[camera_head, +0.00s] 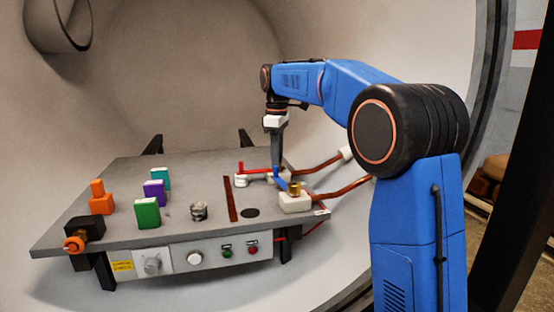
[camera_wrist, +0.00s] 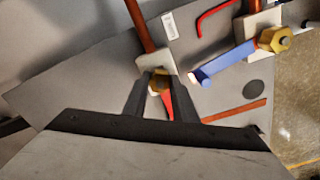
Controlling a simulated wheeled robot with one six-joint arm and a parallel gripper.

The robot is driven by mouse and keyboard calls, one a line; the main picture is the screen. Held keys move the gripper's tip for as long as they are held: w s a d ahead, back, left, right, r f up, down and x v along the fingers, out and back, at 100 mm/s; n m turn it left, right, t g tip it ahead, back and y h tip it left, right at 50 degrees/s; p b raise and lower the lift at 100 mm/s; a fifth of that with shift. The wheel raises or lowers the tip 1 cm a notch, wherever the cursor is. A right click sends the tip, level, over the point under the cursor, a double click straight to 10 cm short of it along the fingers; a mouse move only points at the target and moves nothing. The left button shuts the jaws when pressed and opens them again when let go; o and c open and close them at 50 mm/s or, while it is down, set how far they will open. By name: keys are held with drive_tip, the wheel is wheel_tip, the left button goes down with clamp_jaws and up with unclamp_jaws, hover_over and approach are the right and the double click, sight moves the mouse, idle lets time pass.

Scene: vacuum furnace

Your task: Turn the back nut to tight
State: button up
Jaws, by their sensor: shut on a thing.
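The back nut (camera_wrist: 159,79) is brass and sits on a white block at the end of a copper pipe. My gripper (camera_wrist: 161,83) is shut on it, with a fingertip on each side. A red handle (camera_wrist: 168,104) runs from this nut between the fingers. In the head view my gripper (camera_head: 275,166) points down here, hiding the nut, and the red handle (camera_head: 255,168) extends left. The front nut (camera_wrist: 275,39), also brass, sits on its own white block with a blue handle (camera_wrist: 222,64) reaching towards the back nut.
On the table (camera_head: 110,205) stand green (camera_head: 147,213), purple (camera_head: 155,193) and teal (camera_head: 161,178) blocks, orange pieces (camera_head: 101,200) and a small metal cup (camera_head: 199,211). A red bent rod (camera_wrist: 214,14) lies between the pipes. The curved chamber wall (camera_head: 190,80) surrounds the table.

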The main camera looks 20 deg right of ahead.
drive_tip(key=m, duration=0.4)
drive_tip(key=shift+m, duration=0.3)
drive_tip(key=m, duration=0.4)
drive_tip(key=shift+m, duration=0.3)
drive_tip(key=m, duration=0.4)
drive_tip(key=shift+m, duration=2.4)
drive_tip(key=o, duration=1)
drive_tip(key=shift+o, duration=0.2)
wheel_tip(320, 180, up, 17)
drive_tip(key=shift+r, duration=0.2)
